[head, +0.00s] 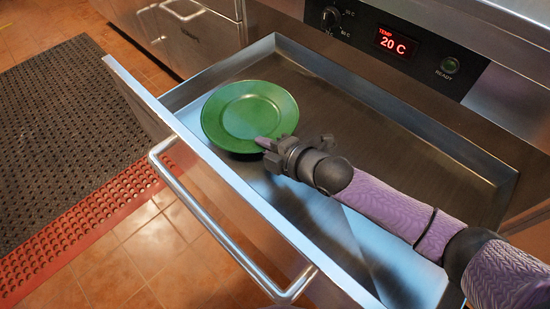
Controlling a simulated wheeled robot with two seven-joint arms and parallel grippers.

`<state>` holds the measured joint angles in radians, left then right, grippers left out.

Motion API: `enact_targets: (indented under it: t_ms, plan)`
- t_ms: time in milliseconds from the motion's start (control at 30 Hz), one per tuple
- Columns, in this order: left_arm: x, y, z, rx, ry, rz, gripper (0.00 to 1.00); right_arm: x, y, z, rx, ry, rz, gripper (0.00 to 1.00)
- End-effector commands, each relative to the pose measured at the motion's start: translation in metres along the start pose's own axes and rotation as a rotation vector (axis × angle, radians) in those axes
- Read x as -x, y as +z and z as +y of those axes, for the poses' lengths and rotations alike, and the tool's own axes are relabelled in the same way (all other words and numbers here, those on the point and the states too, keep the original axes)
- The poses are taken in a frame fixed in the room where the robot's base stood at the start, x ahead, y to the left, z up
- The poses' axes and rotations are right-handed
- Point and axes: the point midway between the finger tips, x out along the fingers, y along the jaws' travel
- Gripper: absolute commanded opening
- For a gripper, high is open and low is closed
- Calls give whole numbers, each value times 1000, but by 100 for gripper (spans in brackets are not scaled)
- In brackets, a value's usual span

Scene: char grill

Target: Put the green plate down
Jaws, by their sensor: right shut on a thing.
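The green plate (248,110) is round with a raised rim and lies face up, close to level, over the left part of the open metal drawer (400,150). My right gripper (265,145) reaches in from the right and is shut on the near right rim of the plate. Whether the plate touches the drawer floor cannot be told. My left gripper is not in view.
The drawer has a raised front panel with a bar handle (215,225) and is empty apart from the plate. A control panel (395,42) reading 20 C sits behind it. A black mat (65,140) with a red edge lies on the tiled floor at left.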

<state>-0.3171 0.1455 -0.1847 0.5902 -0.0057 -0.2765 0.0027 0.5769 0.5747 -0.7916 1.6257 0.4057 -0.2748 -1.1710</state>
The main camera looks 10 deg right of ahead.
Motion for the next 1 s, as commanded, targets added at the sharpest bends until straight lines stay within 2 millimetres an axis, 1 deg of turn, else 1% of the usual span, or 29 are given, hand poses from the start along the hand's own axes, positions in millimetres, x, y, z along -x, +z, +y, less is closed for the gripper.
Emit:
enact_targets:
  t_ms: [33, 133, 200, 333, 500, 533, 567, 600, 833, 900, 967, 1000]
  plan:
    - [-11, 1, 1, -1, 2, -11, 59, -6, 2, -15, -3, -1, 1, 0]
    - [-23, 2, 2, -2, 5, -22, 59, -13, 5, -33, -3, -3, 1, 0]
    - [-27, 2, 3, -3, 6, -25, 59, -15, 6, -39, -3, -1, 1, 0]
    - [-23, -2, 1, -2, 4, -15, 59, -13, 5, -33, 1, 4, 0, 0]
    - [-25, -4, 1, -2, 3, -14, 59, -14, 6, -36, 1, 3, 0, 0]
    - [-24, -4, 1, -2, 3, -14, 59, -14, 6, -36, 0, 0, 0, 11]
    - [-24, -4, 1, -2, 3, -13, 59, -14, 6, -36, 0, 1, 0, 17]
    - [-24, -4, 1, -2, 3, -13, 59, -14, 6, -36, 0, 1, 0, 21]
    - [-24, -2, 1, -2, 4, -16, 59, -14, 6, -36, 0, 1, 0, 21]
    - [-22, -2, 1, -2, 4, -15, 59, -13, 5, -32, 0, 1, 0, 21]
    - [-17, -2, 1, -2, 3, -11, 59, -6, 5, -31, 2, 1, -2, 21]
    - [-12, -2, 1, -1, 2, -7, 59, 1, 5, -29, 3, 2, -2, 21]
